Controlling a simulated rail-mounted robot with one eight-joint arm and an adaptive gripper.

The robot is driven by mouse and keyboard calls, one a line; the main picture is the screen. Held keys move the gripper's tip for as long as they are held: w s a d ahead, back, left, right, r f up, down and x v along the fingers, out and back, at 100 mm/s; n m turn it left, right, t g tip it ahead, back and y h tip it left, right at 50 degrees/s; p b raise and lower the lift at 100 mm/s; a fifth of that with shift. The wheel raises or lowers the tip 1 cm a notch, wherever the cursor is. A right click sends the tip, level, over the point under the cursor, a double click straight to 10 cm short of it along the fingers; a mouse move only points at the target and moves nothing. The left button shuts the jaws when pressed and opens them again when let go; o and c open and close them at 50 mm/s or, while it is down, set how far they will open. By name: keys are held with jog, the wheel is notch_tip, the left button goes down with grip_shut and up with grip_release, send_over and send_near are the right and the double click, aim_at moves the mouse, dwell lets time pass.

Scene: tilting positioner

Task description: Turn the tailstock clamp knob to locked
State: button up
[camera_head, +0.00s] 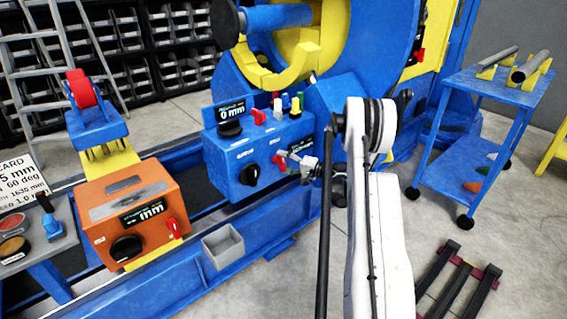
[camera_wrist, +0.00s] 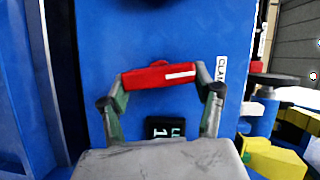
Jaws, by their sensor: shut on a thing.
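The red clamp knob (camera_wrist: 150,76) is a bar with a white stripe, mounted on a blue face in the wrist view. It lies nearly level there. My gripper (camera_wrist: 161,82) has one finger at each end of the bar and is shut on it. A partly visible label, "CLAM" (camera_wrist: 221,70), is to the right of the knob. A small dark display (camera_wrist: 165,128) is below it, partly hidden by my gripper. In the head view, the red knob (camera_head: 280,162) is on the blue tailstock box (camera_head: 218,158), with my gripper (camera_head: 290,162) at its right.
An orange box (camera_head: 135,205) and a grey bin (camera_head: 223,246) are at left.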

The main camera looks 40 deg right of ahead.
jog(key=shift+f+m+t, duration=0.15)
jog(key=shift+m+t, duration=0.15)
jog(key=shift+m, duration=0.6)
jog(key=o, duration=1.2)
jog(key=v, duration=1.2)
jog(key=shift+d+f, duration=0.1)
